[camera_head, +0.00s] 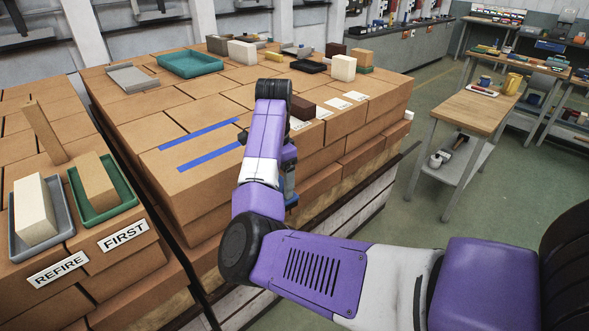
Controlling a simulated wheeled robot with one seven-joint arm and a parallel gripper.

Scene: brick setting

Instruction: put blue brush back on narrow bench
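My gripper (290,188) points down at the front edge of the large brick stack, partly hidden behind my purple and white arm. Its fingers are too small and too covered to read. A small bluish patch shows at its lower end; I cannot tell whether it is a brush or part of the gripper. No blue brush can be clearly made out elsewhere. A narrow bench with a wooden top (462,112) stands to the right, well apart from my gripper. A yellow mug (512,83) and a small tray (483,90) are at its far end.
The large brick stack (215,108) carries a green tray (190,64), loose bricks and two blue strips (210,148). A left stack holds two trays with bricks, labelled REFIRE (58,269) and FIRST (124,236). Green floor (400,235) lies open between the stack and bench.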

